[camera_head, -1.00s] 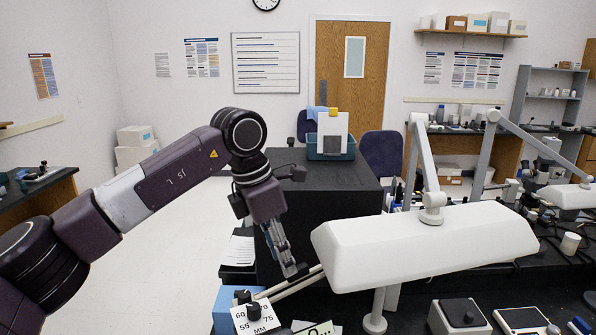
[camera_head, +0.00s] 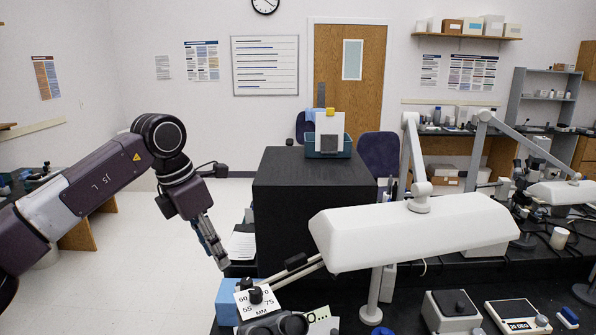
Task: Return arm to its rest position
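My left arm comes in from the left edge, and its gripper (camera_head: 221,262) hangs tilted down in the air. It is left of the black cabinet and above and behind the blue box with the dial card. The fingers look close together, and nothing shows between them, but the tips are small and seen edge-on.
A white lamp head (camera_head: 405,235) spans the bench at the centre right. A black cabinet (camera_head: 300,205) bears a teal bin (camera_head: 328,152). A dial card (camera_head: 256,302) and a grey device (camera_head: 450,310) stand in front. Open floor (camera_head: 110,275) lies left.

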